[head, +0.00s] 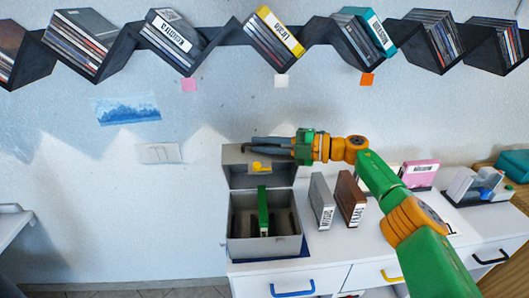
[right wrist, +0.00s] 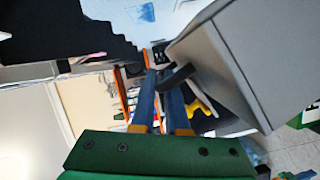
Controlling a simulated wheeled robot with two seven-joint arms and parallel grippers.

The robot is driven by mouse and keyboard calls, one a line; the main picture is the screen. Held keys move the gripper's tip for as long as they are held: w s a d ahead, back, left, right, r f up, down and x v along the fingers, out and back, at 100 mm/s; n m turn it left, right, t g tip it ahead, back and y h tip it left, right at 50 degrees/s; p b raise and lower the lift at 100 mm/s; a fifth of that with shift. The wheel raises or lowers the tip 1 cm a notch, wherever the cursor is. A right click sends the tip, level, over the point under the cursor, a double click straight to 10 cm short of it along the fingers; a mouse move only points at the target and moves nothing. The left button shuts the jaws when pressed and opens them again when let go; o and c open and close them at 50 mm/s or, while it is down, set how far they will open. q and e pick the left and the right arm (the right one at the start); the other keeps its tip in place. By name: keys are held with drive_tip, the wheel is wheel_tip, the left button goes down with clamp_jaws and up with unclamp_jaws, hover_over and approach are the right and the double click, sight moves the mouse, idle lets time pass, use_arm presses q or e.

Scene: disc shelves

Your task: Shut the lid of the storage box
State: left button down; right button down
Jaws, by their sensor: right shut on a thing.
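The grey storage box (head: 232,246) stands on the left end of the white cabinet top. Its lid (head: 236,176) is open and stands up at the back, with a yellow latch (head: 261,167) on it. A green disc case (head: 263,208) stands upright inside the box. My right gripper (head: 250,145) is at the lid's upper edge, reaching in from the right, with its fingers shut on the lid. The right wrist view shows the fingers (right wrist: 160,85) at a dark piece beside the grey lid (right wrist: 245,60). The exact grip is partly hidden. My left gripper is not in view.
Grey (head: 322,201) and brown (head: 351,198) cases stand right of the box, below my right arm. A pink case (head: 420,174) and a holder (head: 474,187) are farther right. Zigzag wall shelves (head: 215,37) with discs hang above. Drawers are below.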

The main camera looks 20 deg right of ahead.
drive_tip(key=shift+w+d, duration=0.1)
drive_tip(key=shift+w, duration=0.2)
drive_tip(key=c, duration=1.2)
unclamp_jaws()
drive_tip(key=shift+w+f, duration=0.1)
drive_tip(key=shift+w, duration=0.15)
drive_tip(key=shift+s, duration=0.1)
